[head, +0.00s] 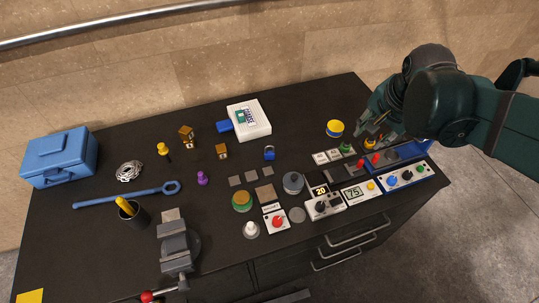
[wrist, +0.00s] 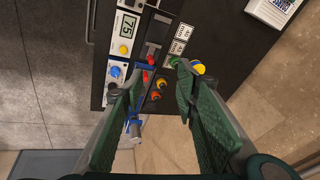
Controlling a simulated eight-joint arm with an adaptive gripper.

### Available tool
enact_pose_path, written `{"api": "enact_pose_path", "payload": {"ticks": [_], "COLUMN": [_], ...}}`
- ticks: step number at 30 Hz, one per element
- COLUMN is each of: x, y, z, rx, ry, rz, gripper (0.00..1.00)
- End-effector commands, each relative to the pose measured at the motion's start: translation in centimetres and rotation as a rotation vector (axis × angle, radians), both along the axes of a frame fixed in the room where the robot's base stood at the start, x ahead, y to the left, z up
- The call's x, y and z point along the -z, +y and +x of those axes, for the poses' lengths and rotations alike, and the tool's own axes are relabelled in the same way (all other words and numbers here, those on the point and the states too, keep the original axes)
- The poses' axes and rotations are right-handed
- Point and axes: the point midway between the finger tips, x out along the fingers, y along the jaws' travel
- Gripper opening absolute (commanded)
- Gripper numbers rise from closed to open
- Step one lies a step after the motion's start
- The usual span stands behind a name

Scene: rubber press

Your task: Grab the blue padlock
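The blue padlock (head: 269,153) sits on the dark tabletop, right of the table's middle and below the white box in the head view. I cannot make it out in the wrist view. My gripper (head: 372,135) is over the right end of the table, well to the right of the padlock. In the wrist view my gripper (wrist: 158,95) has its two green fingers spread wide apart, with nothing held between them.
Control panels (head: 360,190) with knobs and buttons line the table's front right. A yellow-and-blue round thing (head: 335,127) stands between padlock and gripper. A white box (head: 248,119) lies behind the padlock. A grey vise (head: 177,250) and a blue toolbox (head: 59,160) are at left.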

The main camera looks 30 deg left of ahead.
Motion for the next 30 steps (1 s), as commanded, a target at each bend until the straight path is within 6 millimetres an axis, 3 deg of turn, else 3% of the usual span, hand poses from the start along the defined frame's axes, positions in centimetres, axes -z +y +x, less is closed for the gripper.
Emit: {"api": "enact_pose_path", "payload": {"ticks": [15, 30], "x": [4.7, 11.0], "y": [9.9, 19.9], "z": [3.3, 4.3], "rx": [0.153, 0.312], "ry": [0.124, 0.230], "rz": [0.035, 0.030], "gripper": [0.30, 0.30]}}
